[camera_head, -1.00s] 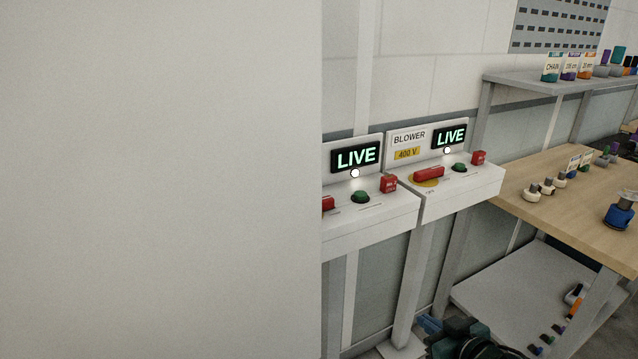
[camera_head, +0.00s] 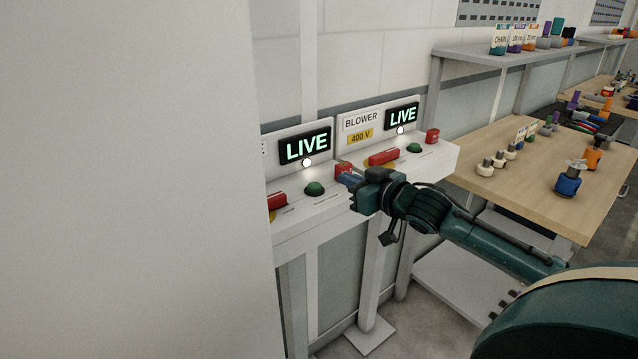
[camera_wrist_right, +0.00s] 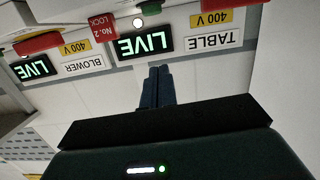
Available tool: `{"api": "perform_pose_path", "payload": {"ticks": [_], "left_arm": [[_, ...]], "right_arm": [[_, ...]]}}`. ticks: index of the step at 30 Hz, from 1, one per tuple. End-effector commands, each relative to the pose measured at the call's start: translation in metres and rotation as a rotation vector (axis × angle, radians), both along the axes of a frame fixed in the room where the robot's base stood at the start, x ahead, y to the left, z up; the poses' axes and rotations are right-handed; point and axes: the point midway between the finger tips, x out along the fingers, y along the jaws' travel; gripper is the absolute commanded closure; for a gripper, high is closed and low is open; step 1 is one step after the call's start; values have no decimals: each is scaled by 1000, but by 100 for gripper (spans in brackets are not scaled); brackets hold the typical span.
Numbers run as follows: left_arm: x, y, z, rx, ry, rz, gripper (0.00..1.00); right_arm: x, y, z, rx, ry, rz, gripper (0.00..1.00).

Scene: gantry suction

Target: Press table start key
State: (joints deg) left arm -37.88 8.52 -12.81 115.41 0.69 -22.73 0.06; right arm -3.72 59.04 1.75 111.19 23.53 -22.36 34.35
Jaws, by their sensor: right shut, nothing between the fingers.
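The table panel shows upside down in the right wrist view, with its TABLE label (camera_wrist_right: 214,42) and a lit LIVE display (camera_wrist_right: 146,44). In the head view this panel's LIVE display (camera_head: 305,148) sits above a green key (camera_head: 314,188); the TABLE label is hidden behind a pale wall. The green key also shows at the top edge of the wrist view (camera_wrist_right: 151,8). My right gripper (camera_head: 348,179) is shut and empty, right of the green key and apart from it, by the red lock block (camera_head: 343,167). Its fingertips (camera_wrist_right: 160,70) point toward the panel. My left gripper is out of view.
The blower panel (camera_head: 361,123), with its own LIVE display, red handle (camera_head: 383,157) and green key (camera_head: 414,148), adjoins on the right. A red handle (camera_head: 277,202) lies left of the table's green key. The pale wall (camera_head: 130,180) fills the left. A wooden bench (camera_head: 540,190) stands right.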

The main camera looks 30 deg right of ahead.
Motion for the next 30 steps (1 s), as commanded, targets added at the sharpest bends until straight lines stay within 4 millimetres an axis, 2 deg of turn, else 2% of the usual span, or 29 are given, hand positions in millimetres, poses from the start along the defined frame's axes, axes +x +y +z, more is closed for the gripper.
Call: {"api": "perform_pose_path", "payload": {"ticks": [8, 23, 25, 30], "left_arm": [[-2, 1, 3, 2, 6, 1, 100], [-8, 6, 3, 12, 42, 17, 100], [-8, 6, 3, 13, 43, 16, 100], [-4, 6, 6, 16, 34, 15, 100]], "right_arm": [[22, 1, -1, 1, -4, -1, 100], [99, 7, -13, 1, -3, -1, 100], [99, 7, -29, 2, 5, -1, 100], [101, 6, -49, 1, 2, 0, 100]]}}
